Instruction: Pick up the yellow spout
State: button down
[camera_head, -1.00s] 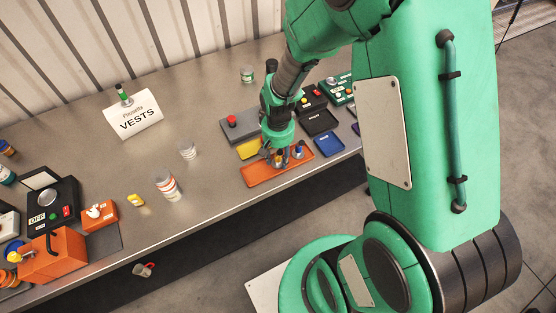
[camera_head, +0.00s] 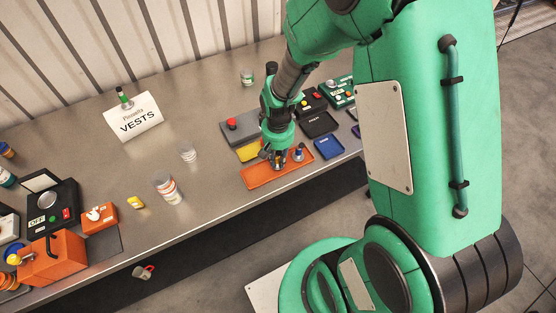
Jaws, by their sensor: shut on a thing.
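My gripper (camera_head: 276,161) points down over the left-middle part of the orange tray (camera_head: 254,182). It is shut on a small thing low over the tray. The fingers hide most of that thing, so I cannot tell its colour or whether it touches the tray. No yellow spout shows clearly on the tray. A small blue-topped piece with a pale base (camera_head: 298,153) stands on the tray just right of my gripper, apart from it.
A yellow tray (camera_head: 249,151), a grey box with a red button (camera_head: 233,126) and a blue tray (camera_head: 328,147) surround the orange tray. A striped cup (camera_head: 167,188), a small yellow item (camera_head: 136,202) and a VESTS sign (camera_head: 135,116) stand left. The table's middle is mostly clear.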

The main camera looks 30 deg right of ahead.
aim_at(278, 157)
jog(key=shift+r, duration=0.8)
jog(key=shift+s+r+p, duration=0.25)
jog(key=shift+r+p, duration=0.15)
jog(key=shift+r, duration=0.55)
jog(key=s+a+r+p, duration=0.1)
jog(key=s+a, duration=0.1)
jog(key=s, duration=1.3)
jog(key=shift+s, duration=0.2)
jog(key=shift+r, duration=0.1)
jog(key=shift+a, duration=0.2)
